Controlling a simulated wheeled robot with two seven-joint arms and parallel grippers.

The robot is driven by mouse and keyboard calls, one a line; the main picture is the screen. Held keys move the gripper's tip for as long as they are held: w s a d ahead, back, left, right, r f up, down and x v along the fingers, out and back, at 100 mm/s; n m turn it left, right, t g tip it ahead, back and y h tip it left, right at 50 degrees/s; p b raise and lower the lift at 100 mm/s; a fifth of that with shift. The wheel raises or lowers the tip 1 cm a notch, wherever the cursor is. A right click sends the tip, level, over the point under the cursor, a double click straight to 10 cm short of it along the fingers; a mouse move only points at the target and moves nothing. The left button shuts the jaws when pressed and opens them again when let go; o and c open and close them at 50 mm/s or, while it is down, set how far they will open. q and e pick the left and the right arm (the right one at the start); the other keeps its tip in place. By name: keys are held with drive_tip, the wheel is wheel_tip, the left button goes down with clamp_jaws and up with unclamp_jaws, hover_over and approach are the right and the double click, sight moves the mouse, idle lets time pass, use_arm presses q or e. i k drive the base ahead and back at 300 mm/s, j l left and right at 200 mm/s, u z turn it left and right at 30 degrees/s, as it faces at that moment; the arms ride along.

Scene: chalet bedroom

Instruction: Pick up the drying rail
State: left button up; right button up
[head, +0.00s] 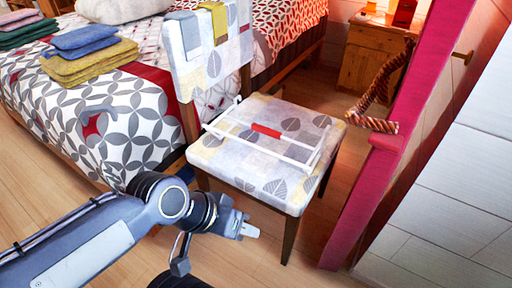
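The drying rail (266,130) is a white thin-barred frame with a red piece at its middle. It lies across the seat of the patterned chair (275,182). My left gripper (246,230) is in front of and below the front-left part of the seat, apart from the rail. Its pale fingertips point right. I see it from the side, and the gap between its fingers cannot be made out. My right gripper is not in view.
The bed (120,125) with folded towels (85,62) stands left of the chair. A pink post (385,165) and a white panelled wall (460,185) close off the right. A twisted rope (372,122) hangs near the seat. A wooden cabinet (372,60) stands behind.

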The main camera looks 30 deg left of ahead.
sight(277, 135)
drive_tip(key=u, duration=1)
